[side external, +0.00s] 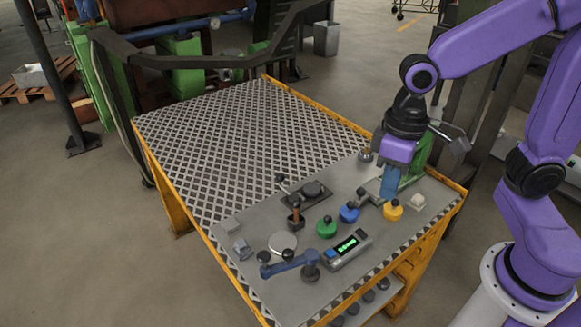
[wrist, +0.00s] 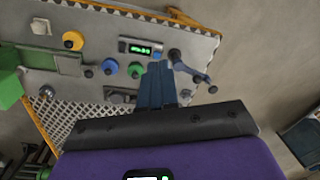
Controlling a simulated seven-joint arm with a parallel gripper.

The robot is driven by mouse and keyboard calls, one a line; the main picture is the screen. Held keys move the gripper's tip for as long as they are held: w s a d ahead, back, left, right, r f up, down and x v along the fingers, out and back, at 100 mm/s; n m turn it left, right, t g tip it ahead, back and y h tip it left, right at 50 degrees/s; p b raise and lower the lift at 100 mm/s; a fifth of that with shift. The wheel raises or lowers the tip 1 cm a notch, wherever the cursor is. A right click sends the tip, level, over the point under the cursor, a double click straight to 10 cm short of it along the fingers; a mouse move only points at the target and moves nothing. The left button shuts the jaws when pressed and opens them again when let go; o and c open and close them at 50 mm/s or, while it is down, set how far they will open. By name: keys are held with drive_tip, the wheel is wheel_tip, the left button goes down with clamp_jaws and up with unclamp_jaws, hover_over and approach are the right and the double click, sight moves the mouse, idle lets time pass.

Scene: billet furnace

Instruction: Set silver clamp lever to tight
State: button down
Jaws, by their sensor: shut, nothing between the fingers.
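A grey metal lever with a black knob (side external: 361,192) extends from a flat grey block near the right end of the panel. In the wrist view, its black knob (wrist: 88,73) is beside the grey-green block (wrist: 58,62). It looks like the silver clamp lever, but its setting is not readable. My gripper (side external: 388,195) has blue fingers, shut and empty, pointing down above the panel near this lever in the side view. In the wrist view, the fingers (wrist: 157,68) appear below the display, clear of the lever knob. They hide part of the panel.
A blue crank (side external: 290,262) is at the front left. The patterned tabletop (side external: 240,120) is clear.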

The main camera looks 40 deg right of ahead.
drive_tip(key=w+f+m+y, duration=0.1)
drive_tip(key=w+f+m, duration=0.1)
drive_tip(key=w+m, duration=0.65)
drive_tip(key=w+f+m, duration=0.2)
drive_tip(key=w+m, duration=0.3)
drive_tip(key=w, duration=0.7)
drive_tip(key=w+d+f+m, duration=0.3)
drive_tip(key=w+d+m, duration=0.2)
drive_tip(key=w+d, duration=0.1)
drive_tip(key=w+d+f+m+t+y, duration=0.1)
drive_tip(key=w+d+f+m, duration=0.3)
drive_tip(key=w+d+m, duration=0.2)
drive_tip(key=shift+w+y, duration=0.3)
drive_tip(key=shift+w, duration=0.75)
drive_tip(key=shift+f+m, duration=0.15)
drive_tip(key=shift+m, duration=0.1)
drive_tip(key=x, duration=0.3)
drive_tip(key=a+x, duration=0.1)
drive_tip(key=x, duration=0.3)
drive_tip(key=a+x, duration=0.1)
drive_tip(key=x, duration=0.3)
drive_tip(key=shift+w+a+r, duration=0.2)
drive_tip(key=shift+w+r, duration=0.05)
drive_tip(key=shift+r, duration=0.05)
drive_tip(key=shift+w+a+f, duration=0.1)
drive_tip(key=shift+a, duration=0.5)
